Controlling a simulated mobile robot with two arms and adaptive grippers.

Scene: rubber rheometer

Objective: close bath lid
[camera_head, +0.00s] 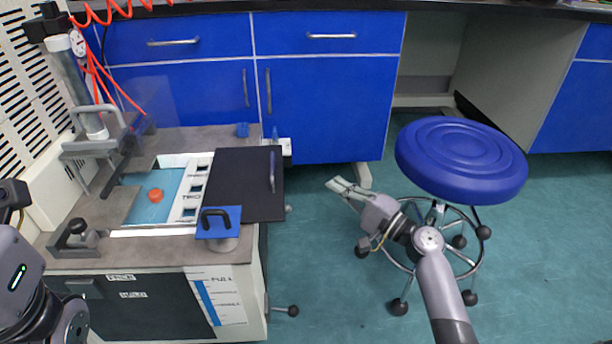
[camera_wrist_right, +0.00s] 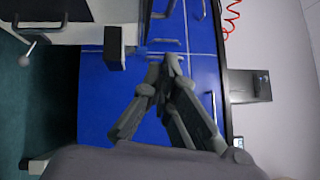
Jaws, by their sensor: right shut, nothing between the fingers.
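The bath lid is a flat black panel (camera_head: 232,180) with a grey bar handle (camera_head: 272,171) near its right edge. It lies open to the right of the bath opening, at the right end of the machine top. The bath (camera_head: 160,187) is uncovered, showing a blue-green interior with a small orange-red round piece (camera_head: 155,196). My right gripper (camera_head: 335,182) is shut and empty, apart from the lid and to its right, over the floor. Its fingers meet in the wrist view (camera_wrist_right: 170,62). Part of my left arm shows at the left edge; its fingers do not show.
A blue plate with a black handle (camera_head: 218,220) stands at the lid's front left corner. Blue cabinets (camera_head: 325,105) line the back. A column with red hoses (camera_head: 80,80) rises at the machine's back left.

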